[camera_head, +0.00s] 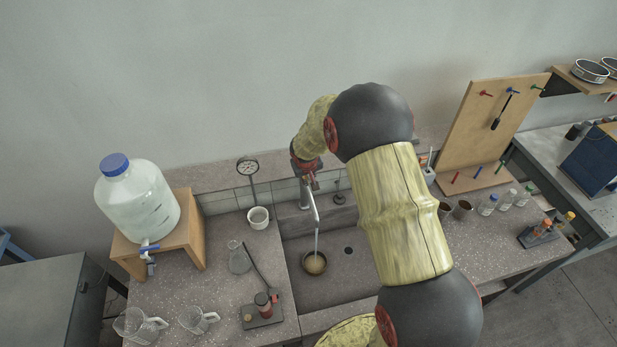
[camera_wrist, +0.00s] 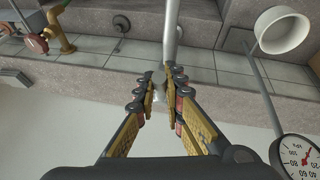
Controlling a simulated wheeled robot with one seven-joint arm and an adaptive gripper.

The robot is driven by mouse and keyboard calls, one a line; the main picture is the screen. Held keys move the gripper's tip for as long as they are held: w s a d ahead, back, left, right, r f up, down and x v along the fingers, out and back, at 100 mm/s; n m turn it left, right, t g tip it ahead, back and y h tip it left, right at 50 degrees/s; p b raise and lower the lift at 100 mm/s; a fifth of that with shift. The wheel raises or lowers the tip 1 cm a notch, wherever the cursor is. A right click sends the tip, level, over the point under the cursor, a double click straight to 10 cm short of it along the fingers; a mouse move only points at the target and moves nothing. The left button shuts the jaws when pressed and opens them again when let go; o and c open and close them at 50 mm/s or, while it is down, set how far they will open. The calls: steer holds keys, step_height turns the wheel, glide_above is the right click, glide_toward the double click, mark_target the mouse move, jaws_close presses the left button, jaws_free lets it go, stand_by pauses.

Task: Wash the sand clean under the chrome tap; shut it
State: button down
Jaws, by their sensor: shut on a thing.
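The chrome tap (camera_head: 304,194) stands behind the sink (camera_head: 345,285), and its spout reaches forward over the basin. A thin stream of water falls from it into a small round bowl of tan sand (camera_head: 315,264) on the sink floor. The water in the bowl looks cloudy and brownish. My gripper (camera_head: 308,174) is at the top of the tap. In the wrist view my gripper (camera_wrist: 161,92) is shut on the tap's small metal handle (camera_wrist: 158,93), with the chrome spout (camera_wrist: 172,35) beyond. The fingers hide most of the handle.
A white cup (camera_head: 258,218) and a dial gauge on a stem (camera_head: 248,167) stand left of the tap. A large water bottle (camera_head: 138,200) sits on a wooden stand. Glass beakers are at the front left. A wooden board (camera_head: 487,130) stands right of my arm.

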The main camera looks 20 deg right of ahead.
stand_by(0.3)
steer(key=f+b, duration=0.1)
steer(key=b, duration=0.4)
steer(key=shift+t, duration=0.3)
steer(key=t+b, duration=0.1)
steer(key=b, duration=0.7)
steer(key=f+t+b, duration=0.1)
steer(key=b, duration=0.8)
steer(key=shift+s+f+t+h, duration=0.3)
steer(key=shift+s+t+h, duration=0.05)
steer(key=shift+t+h, duration=0.05)
steer(key=shift+a+b, duration=0.1)
steer(key=shift+b, duration=0.9)
steer(key=c, duration=1.9)
jaws_free()
steer(key=shift+s, duration=0.1)
steer(key=v, duration=1.2)
steer(key=shift+f, duration=0.1)
